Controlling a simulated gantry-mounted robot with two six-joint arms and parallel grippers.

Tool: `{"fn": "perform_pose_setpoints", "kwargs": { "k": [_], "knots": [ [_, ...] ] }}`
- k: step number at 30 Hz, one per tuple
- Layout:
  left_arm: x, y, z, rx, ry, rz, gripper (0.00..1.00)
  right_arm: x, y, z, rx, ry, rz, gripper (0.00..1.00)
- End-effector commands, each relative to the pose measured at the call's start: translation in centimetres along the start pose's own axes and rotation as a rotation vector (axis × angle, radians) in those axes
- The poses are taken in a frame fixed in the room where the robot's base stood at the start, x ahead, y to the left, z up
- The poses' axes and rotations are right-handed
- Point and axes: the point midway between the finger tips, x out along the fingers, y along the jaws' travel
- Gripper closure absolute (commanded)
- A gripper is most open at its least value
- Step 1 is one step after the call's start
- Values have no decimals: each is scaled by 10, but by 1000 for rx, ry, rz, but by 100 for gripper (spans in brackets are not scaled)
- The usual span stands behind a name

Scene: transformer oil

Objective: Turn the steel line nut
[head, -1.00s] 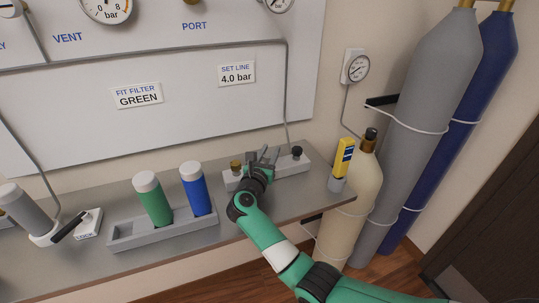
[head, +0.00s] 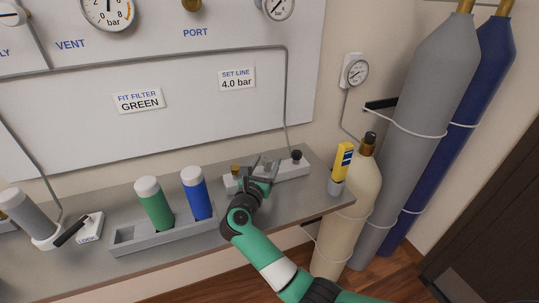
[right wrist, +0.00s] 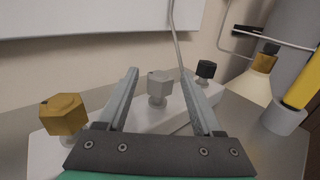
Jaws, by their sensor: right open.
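The steel line nut (right wrist: 159,86) is a grey hexagonal knob on a white block (right wrist: 140,118) on the bench. In the right wrist view it stands between the two fingers of my right gripper (right wrist: 168,88), with a gap on each side. The gripper is open and I see no contact. In the head view my right gripper (head: 262,165) reaches over the block and hides the steel nut. A brass nut (right wrist: 64,114) is left of the gripper, and a black knob (right wrist: 206,69) is right of it. My left gripper is not in view.
A tray (head: 165,234) with a green canister (head: 154,203) and a blue canister (head: 196,192) is left of my right arm. A yellow device (head: 342,161) in a grey cup is to the right, near gas cylinders (head: 420,120). A sign reads 4.0 bar (head: 237,79).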

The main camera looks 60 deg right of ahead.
Motion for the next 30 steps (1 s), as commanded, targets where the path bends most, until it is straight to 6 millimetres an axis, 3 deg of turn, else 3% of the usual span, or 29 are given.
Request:
{"fn": "perform_pose_setpoints", "kwargs": {
  "k": [3,10,22,26,28,30],
  "knots": [
    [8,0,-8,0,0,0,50,-32,1,3,-1,0,6,32],
    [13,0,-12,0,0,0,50,-72,1,1,-1,0,3,32],
    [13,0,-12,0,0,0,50,-78,0,0,-7,0,0,32],
    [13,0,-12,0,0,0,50,-78,1,1,-128,-3,5,32],
    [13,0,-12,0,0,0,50,-78,-1,14,-284,-63,-13,32],
    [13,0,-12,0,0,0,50,-84,-11,54,-496,-206,-100,32]
  ]
}}
